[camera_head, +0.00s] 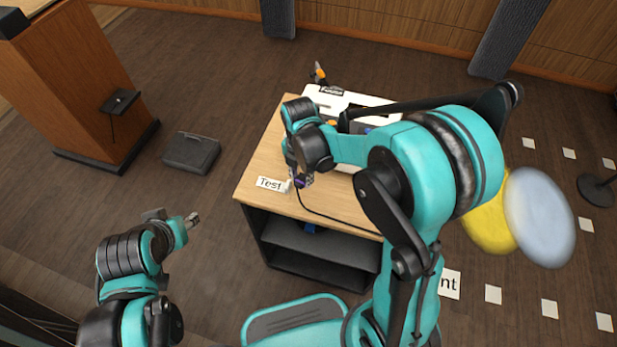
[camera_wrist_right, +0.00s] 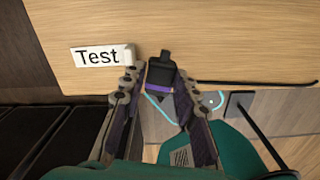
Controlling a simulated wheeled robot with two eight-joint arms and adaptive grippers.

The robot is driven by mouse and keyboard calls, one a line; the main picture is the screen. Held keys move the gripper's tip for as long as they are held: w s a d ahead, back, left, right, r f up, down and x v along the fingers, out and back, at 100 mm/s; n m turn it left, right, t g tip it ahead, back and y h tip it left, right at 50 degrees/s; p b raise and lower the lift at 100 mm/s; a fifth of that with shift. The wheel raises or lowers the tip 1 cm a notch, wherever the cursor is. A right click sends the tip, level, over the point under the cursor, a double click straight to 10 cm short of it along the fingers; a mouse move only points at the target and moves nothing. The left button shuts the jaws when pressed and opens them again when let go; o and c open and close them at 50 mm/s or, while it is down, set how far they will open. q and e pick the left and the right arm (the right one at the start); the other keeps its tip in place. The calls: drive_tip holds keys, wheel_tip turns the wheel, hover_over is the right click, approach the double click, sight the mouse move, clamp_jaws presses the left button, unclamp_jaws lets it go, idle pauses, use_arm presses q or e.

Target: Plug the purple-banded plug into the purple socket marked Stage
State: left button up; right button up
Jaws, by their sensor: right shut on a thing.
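The black plug with a purple band (camera_wrist_right: 159,76) is between the fingers of my right gripper (camera_wrist_right: 160,82), which is shut on it. In the head view the right gripper (camera_head: 301,181) and plug are over the front left of the wooden table, just right of the "Test" card (camera_head: 270,184). A dark cable runs from there to the right along the table's front. A white panel (camera_head: 325,99) lies farther back, with orange and blue-purple patches; my right arm covers much of it. I cannot make out the Stage socket. My left gripper (camera_head: 191,220) is away from the table, its jaws unclear.
The wooden table (camera_head: 262,160) has open dark shelves below. A wooden lectern (camera_head: 75,80) and a dark floor box (camera_head: 191,152) stand left.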

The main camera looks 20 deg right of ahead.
drive_tip(key=n, duration=0.1)
drive_tip(key=w+a+n, duration=0.1)
drive_tip(key=n, duration=0.1)
drive_tip(key=shift+a+f, duration=0.15)
drive_tip(key=shift+w+d, duration=0.75)
drive_tip(key=shift+w, duration=0.35)
drive_tip(key=shift+w+d, duration=0.7)
drive_tip(key=shift+w, duration=0.35)
drive_tip(key=shift+w+d, duration=0.65)
drive_tip(key=shift+w, duration=0.35)
idle(1.1)
drive_tip(key=o, duration=1.2)
drive_tip(key=shift+c, duration=0.2)
wheel_tip(320, 180, up, 12)
drive_tip(key=s+d+m+t, duration=0.1)
drive_tip(key=s+m+t, duration=0.2)
drive_tip(key=s+m, duration=0.6)
drive_tip(key=s+m+t, duration=0.4)
drive_tip(key=s+m, duration=0.6)
drive_tip(key=m, duration=1)
drive_tip(key=shift+d, duration=0.4)
